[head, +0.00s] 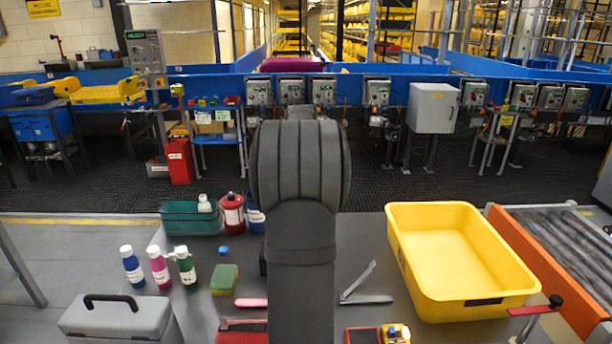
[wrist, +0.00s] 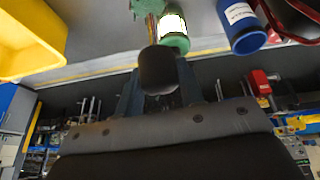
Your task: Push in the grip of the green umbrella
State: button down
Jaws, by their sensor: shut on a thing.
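My gripper shows in the wrist view, its fingers (wrist: 157,84) on either side of a dark, rounded thing (wrist: 158,68) and shut on it. This thing looks like the umbrella's grip, but I cannot be sure. A green piece with a white label (wrist: 173,30) shows just beyond it; I cannot tell whether it is part of the umbrella or a separate container. In the head view my own arm covers the middle of the table and hides my gripper and whatever it holds. No umbrella can be made out clearly there.
A yellow tub (head: 393,238) stands right on the grey table (head: 370,325). At left are several bottles, a green basket (head: 190,221), a red bottle (head: 232,214), a sponge (head: 224,279) and a grey toolbox (head: 118,318). An open grey hinged tool (head: 366,298) lies right of my arm.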

jog(key=f, duration=0.2)
jog(key=shift+s+f, duration=0.4)
jog(key=c, duration=0.9)
grip_release()
jog(key=shift+c, duration=0.2)
jog(key=shift+r, duration=0.2)
jog(key=v, duration=1.7)
jog(key=shift+d, duration=0.2)
